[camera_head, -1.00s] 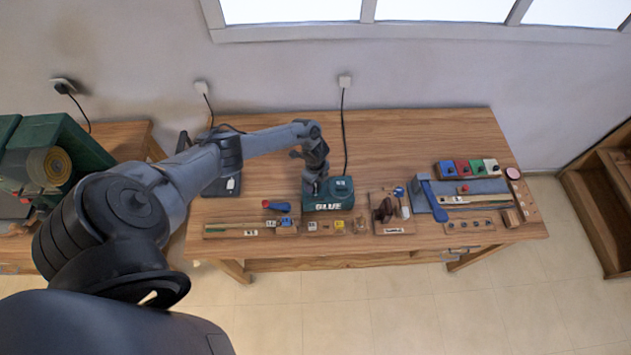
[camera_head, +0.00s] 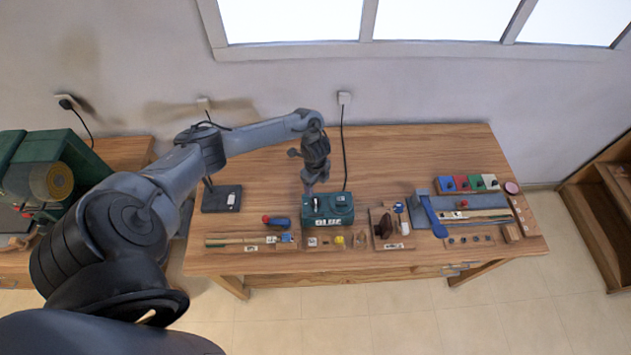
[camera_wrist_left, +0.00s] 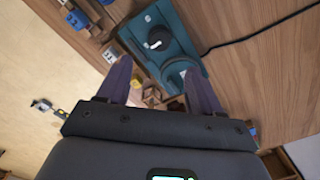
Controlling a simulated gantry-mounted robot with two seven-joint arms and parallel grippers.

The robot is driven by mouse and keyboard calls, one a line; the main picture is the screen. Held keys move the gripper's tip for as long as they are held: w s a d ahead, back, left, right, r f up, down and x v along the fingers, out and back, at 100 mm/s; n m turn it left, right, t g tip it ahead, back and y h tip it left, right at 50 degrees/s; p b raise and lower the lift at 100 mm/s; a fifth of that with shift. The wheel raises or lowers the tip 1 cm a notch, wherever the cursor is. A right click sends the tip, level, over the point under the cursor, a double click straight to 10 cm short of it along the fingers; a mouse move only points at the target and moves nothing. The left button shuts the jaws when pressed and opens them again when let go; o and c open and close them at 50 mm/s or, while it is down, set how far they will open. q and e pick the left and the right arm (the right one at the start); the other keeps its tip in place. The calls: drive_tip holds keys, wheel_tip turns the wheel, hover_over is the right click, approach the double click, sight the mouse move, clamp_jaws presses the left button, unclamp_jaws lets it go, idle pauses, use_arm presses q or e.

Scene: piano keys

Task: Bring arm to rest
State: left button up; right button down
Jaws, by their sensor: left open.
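My left arm reaches in from the left over the wooden workbench. Its gripper (camera_head: 309,190) is above the back left part of a teal box marked with white lettering (camera_head: 328,212). In the left wrist view the two fingers (camera_wrist_left: 162,88) are apart with nothing held between them. The teal box (camera_wrist_left: 168,38) shows just beyond the fingertips, with a dark knob and a round fitting on top. Whether the fingertips touch the box cannot be told from the head view. My right gripper is not in view.
Along the bench's front edge lie rulers (camera_head: 245,239), a red-and-blue tool (camera_head: 276,221) and a wooden block holder (camera_head: 390,228). A blue-handled tool (camera_head: 433,215) and coloured blocks (camera_head: 468,183) are at right. A black cable hangs from the wall. The back of the bench (camera_head: 420,150) is clear.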

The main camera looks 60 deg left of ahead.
use_arm(q)
drive_tip(key=shift+r, duration=0.45)
